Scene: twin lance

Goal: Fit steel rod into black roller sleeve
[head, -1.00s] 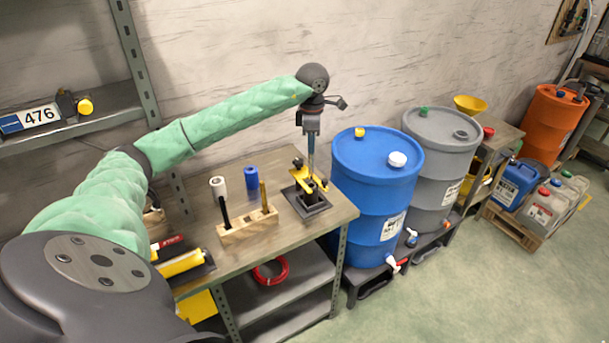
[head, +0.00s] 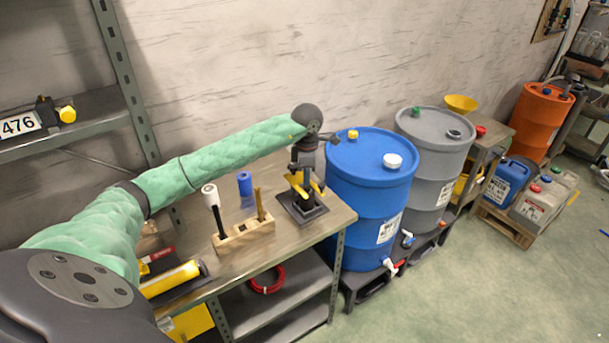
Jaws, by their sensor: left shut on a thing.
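My left gripper (head: 305,168) points down over a dark fixture (head: 290,211) with yellow clamps (head: 295,186) on the far right corner of the workbench. It is shut on the steel rod (head: 306,180), of which only a short grey piece shows below the fingers. The black roller sleeve (head: 307,200) appears to stand upright in the fixture, between the clamps. The rod lines up above the sleeve, and its lower end is hidden. I cannot tell how deep it sits in the sleeve. My right gripper is not in view.
A wooden block (head: 243,238) holding upright tools, a white roller (head: 210,195) and a blue roller (head: 245,184) stand left of the fixture on the workbench (head: 215,276). A blue drum (head: 365,205) is close on the right. A grey drum (head: 432,165) stands beyond it.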

